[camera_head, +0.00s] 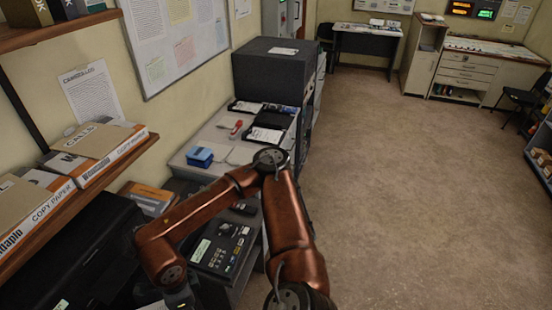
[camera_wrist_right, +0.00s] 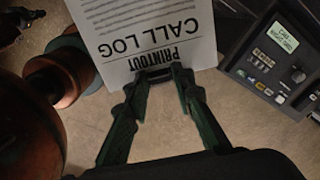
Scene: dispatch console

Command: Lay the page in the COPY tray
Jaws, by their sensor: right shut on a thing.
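My right gripper (camera_wrist_right: 166,76) is shut on the near edge of a white page (camera_wrist_right: 148,30). The page reads "CALL LOG" and "PRINTOUT" upside down in the right wrist view, and its far end runs out of the picture. In the head view my copper right arm bends down to the lower left, and the page is not visible there. Two dark trays with white paper, a far one (camera_head: 246,106) and a nearer one (camera_head: 264,135), lie on the grey counter. I cannot read which is COPY. My left gripper cannot be made out.
A dark console panel (camera_head: 222,247) with buttons stands beside my right arm; it also shows in the right wrist view (camera_wrist_right: 282,55). A blue box (camera_head: 200,157) and a red object (camera_head: 236,128) lie on the counter. A shelf with paper boxes (camera_head: 95,150) is at left. Open floor (camera_head: 400,180) lies right.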

